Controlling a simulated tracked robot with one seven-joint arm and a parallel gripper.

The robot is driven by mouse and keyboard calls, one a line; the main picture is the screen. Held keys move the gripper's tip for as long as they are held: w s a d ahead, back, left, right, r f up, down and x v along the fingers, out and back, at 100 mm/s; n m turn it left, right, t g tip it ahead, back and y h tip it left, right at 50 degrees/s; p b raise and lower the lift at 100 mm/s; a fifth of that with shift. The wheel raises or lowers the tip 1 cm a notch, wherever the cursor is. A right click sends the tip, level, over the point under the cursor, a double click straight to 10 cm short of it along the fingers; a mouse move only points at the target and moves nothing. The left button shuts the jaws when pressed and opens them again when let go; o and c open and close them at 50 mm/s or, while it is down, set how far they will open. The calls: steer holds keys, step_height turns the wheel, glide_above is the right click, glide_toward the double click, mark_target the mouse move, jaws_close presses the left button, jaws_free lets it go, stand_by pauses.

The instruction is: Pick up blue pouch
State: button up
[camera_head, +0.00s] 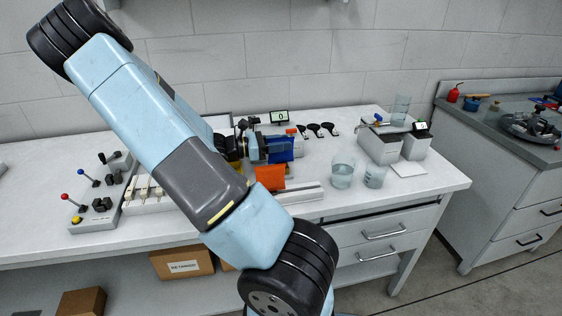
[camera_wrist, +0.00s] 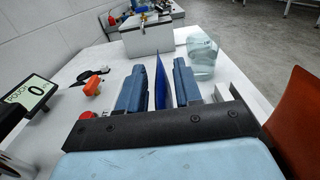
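The blue pouch (camera_head: 281,149) stands upright on the white bench, partly hidden behind my gripper (camera_head: 263,149) in the head view. In the wrist view my gripper (camera_wrist: 159,84) is open, with one blue-grey finger on each side of the pouch (camera_wrist: 162,86). The pouch appears edge-on as a thin blue sheet. Narrow gaps show between it and both fingers, so it does not look clamped. Its lower part is hidden by the gripper's dark crossbar.
An orange pouch (camera_head: 270,178) stands in front of the blue one and fills the right edge of the wrist view. A small display (camera_wrist: 28,100) reads "POUCH 0". Glass beakers (camera_head: 342,173) and a grey box (camera_head: 380,147) stand to the right. A lever panel (camera_head: 98,207) lies left.

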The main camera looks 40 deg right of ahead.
jaws_close()
stand_by(0.4)
